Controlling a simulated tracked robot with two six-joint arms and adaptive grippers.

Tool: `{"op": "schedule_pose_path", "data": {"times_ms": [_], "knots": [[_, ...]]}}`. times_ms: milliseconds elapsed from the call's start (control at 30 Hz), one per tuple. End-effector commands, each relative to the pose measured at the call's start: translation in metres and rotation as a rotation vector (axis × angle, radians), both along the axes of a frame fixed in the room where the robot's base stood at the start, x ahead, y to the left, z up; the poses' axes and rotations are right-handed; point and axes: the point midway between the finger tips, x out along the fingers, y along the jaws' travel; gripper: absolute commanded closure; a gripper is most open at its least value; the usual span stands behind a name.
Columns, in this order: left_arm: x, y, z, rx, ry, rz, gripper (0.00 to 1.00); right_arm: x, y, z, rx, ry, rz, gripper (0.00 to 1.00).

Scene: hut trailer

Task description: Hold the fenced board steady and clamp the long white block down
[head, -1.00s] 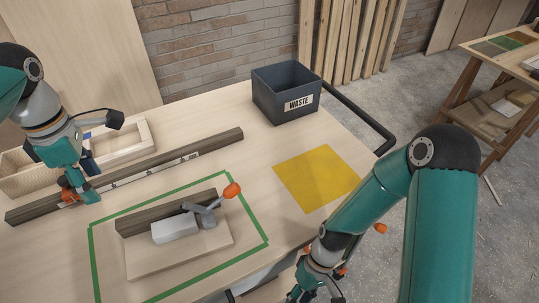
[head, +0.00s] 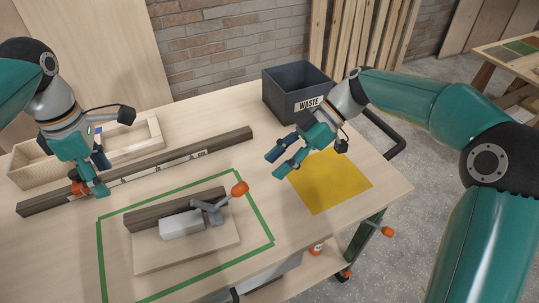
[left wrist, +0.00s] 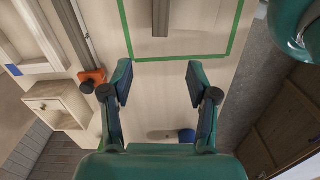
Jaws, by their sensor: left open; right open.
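The fenced board (head: 170,257) lies inside a green tape outline, with a dark fence strip (head: 150,216) along its far side. The white block (head: 182,225) lies against the fence's near side. A grey toggle clamp (head: 212,212) with an orange handle tip (head: 240,188) stands at the block's right end; whether it presses the block I cannot tell. My left gripper (head: 99,172) is open and empty, left of the board above the long dark rail. Its open fingers also show in the left wrist view (left wrist: 160,82). My right gripper (head: 279,160) is open and empty above the table, beyond the board to the right.
A long dark rail (head: 200,147) with an orange piece (head: 79,188) lies behind the board. A pale wooden tray (head: 150,135) sits behind it. A waste bin (head: 290,95) stands at the back. A yellow square (head: 335,190) lies clear on the right.

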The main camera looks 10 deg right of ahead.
Motion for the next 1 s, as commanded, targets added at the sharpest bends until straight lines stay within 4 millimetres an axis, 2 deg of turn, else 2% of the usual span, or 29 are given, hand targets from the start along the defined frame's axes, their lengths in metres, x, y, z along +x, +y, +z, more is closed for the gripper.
{"op": "schedule_pose_path", "data": {"times_ms": [100, 267, 467, 1000], "knots": [[0.0, 0.0, 0.0, 0.0, 0.0, 0.0, 0.41, 0.006, 0.0, 0.01, 0.013, -0.049, 0.017, 0.58], [0.0, 0.0, -0.002, 0.0, 0.001, 0.0, 0.41, 0.007, 0.0, 0.011, 0.014, -0.058, 0.021, 0.58], [-0.001, 0.001, -0.018, 0.001, 0.003, 0.001, 0.41, 0.007, 0.0, 0.01, 0.013, -0.055, 0.02, 0.58], [-0.001, 0.001, -0.12, 0.0, 0.004, 0.0, 0.41, 0.007, 0.001, 0.01, 0.013, -0.054, 0.02, 0.58]]}}
